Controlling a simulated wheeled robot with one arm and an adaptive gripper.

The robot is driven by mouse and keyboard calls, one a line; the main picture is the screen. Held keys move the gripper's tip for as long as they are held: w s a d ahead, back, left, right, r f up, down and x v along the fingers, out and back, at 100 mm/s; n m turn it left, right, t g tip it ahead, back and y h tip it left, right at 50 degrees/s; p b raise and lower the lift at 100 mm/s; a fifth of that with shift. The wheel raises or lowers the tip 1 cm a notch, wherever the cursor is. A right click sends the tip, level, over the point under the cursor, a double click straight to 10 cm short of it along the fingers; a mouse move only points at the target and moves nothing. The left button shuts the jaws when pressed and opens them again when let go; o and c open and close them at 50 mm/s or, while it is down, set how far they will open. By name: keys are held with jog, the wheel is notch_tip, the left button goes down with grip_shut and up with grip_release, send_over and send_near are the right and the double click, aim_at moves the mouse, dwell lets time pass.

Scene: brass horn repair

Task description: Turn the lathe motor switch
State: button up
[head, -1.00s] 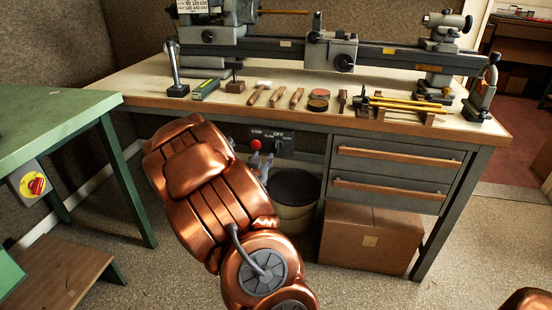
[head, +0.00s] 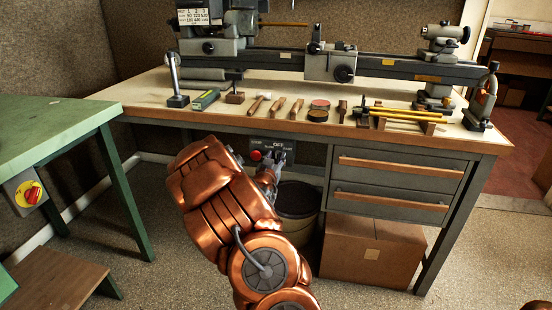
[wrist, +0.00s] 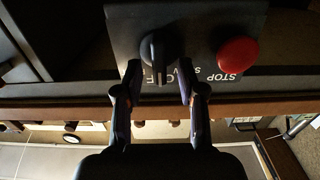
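The motor switch panel (head: 262,145) is a dark plate on the bench's front, under the top. In the wrist view it appears upside down, with a black rotary switch knob (wrist: 153,48) beside a red stop button (wrist: 237,54). The red button also shows in the head view (head: 255,155). My gripper (head: 275,160) is at the panel and hides the knob in the head view. In the wrist view my gripper (wrist: 160,72) is open, its fingertips to either side of the knob's lower end. I cannot tell whether they touch it.
The wooden bench top (head: 225,115) overhangs just above the panel, with hand tools and a lathe (head: 375,65) on it. Drawers (head: 395,178) are to the right. A bucket (head: 298,205) and cardboard box (head: 372,250) stand below. A green table (head: 50,130) is on the left.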

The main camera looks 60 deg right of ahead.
jog(key=shift+w+d, duration=0.1)
jog(key=shift+d, duration=0.2)
grip_shut()
